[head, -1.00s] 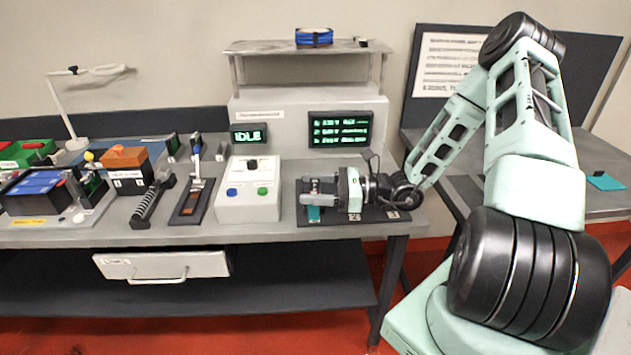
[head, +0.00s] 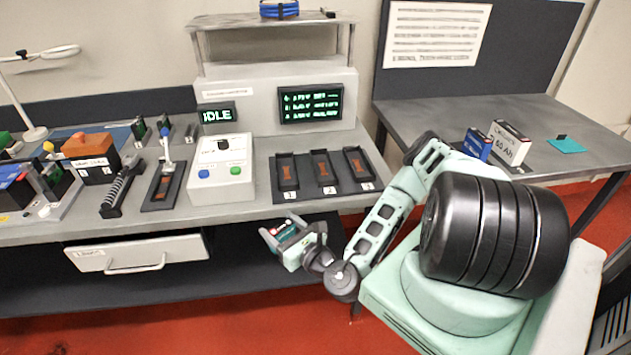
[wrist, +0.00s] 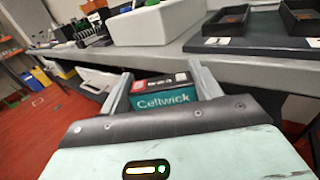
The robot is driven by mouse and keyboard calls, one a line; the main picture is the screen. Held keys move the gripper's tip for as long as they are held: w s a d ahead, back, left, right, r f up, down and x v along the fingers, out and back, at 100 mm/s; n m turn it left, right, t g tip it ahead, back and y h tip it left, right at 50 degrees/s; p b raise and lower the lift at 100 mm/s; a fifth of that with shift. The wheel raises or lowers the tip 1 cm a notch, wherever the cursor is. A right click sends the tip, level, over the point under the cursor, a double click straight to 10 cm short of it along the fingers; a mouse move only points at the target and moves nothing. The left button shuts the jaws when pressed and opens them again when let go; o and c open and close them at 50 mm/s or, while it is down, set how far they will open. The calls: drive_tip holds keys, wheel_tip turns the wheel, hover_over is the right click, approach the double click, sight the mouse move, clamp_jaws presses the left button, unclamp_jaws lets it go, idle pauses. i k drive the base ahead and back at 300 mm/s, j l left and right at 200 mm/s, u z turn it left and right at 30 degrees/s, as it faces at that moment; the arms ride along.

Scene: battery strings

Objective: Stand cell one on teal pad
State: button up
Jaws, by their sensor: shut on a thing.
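My gripper (head: 283,236) is shut on a teal cell (head: 290,231) with a dark and red top, in front of the bench edge and below its top. In the wrist view, the cell (wrist: 163,98) shows the word "Cellwick" between the two fingers of my gripper (wrist: 160,80). I cannot read a cell number on it. The teal pad (head: 570,147) lies flat on the right-hand table, far to the right of my gripper. A small black piece stands at its back edge. No cell is on the pad.
Three dark bays (head: 323,172) numbered 1 to 3 on the bench look empty. A blue box (head: 477,144) and a white "60 Ah" box (head: 509,143) stand left of the pad on the right-hand table (head: 440,107).

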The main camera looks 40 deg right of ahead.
sight(569, 145)
drive_tip(key=k+l, duration=0.2)
drive_tip(key=l, duration=0.2)
drive_tip(key=k+l, duration=0.25)
drive_tip(key=l, duration=0.15)
drive_tip(key=k+l, duration=0.2)
drive_tip(key=l, duration=0.2)
drive_tip(key=l+z, duration=0.1)
drive_tip(key=z, duration=0.35)
drive_tip(key=k+l+z, duration=0.1)
drive_tip(key=z, duration=0.3)
drive_tip(key=l+z, duration=0.1)
drive_tip(key=z, duration=0.35)
